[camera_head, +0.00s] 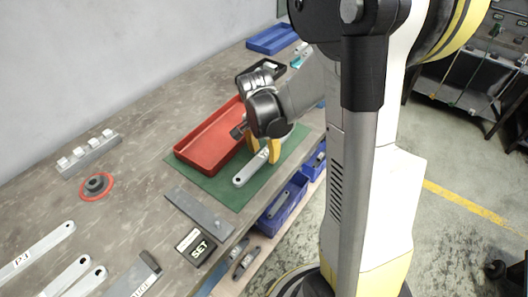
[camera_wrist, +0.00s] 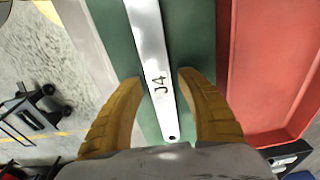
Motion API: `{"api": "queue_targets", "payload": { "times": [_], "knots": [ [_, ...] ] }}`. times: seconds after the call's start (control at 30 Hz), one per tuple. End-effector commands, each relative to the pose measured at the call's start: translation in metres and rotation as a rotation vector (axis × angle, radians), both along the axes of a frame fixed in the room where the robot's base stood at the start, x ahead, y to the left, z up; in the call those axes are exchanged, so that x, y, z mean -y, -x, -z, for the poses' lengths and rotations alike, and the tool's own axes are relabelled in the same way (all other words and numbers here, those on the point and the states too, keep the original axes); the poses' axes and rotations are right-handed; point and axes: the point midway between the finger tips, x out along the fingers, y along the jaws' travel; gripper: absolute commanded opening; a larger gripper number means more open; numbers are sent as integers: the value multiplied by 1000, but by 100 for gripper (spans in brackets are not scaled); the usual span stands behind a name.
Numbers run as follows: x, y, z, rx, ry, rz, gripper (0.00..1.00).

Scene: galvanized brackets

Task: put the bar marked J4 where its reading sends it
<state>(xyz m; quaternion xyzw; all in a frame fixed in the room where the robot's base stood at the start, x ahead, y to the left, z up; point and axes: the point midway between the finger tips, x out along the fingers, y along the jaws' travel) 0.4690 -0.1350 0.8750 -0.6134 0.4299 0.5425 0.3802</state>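The bar marked J4 (camera_wrist: 157,72) is a pale metal strip with a hole near its end. In the head view the bar (camera_head: 241,180) lies on a green mat (camera_head: 228,190), beside a red tray (camera_head: 181,155). My gripper (camera_head: 262,153) is over it, pointing down. In the wrist view my gripper (camera_wrist: 158,82) is open, one yellow finger on each side of the bar with gaps between. The J4 mark faces up between the fingers. In the head view my gripper hides part of the bar and tray.
A grey plate (camera_head: 200,211) and a block marked SET (camera_head: 195,246) lie nearer. Blue bins (camera_head: 270,226) sit below the bench edge; another blue tray (camera_head: 272,39) is at the back. More bars (camera_head: 40,248), a red ring piece (camera_head: 97,186) and a pegged block (camera_head: 89,157) are left.

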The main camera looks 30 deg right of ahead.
Motion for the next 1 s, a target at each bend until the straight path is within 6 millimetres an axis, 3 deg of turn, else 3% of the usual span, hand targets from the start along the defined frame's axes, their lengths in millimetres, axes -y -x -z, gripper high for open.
{"api": "queue_targets", "payload": {
  "times": [0.17, 0.6, 0.87, 1.0],
  "knots": [
    [0, 0, -7, 0, 0, 0, 45],
    [-11, 4, -99, 0, 0, 0, 45],
    [-17, 7, -126, 8, 1, -23, 45],
    [-35, 19, -147, 64, 13, -179, 45]
  ]
}}
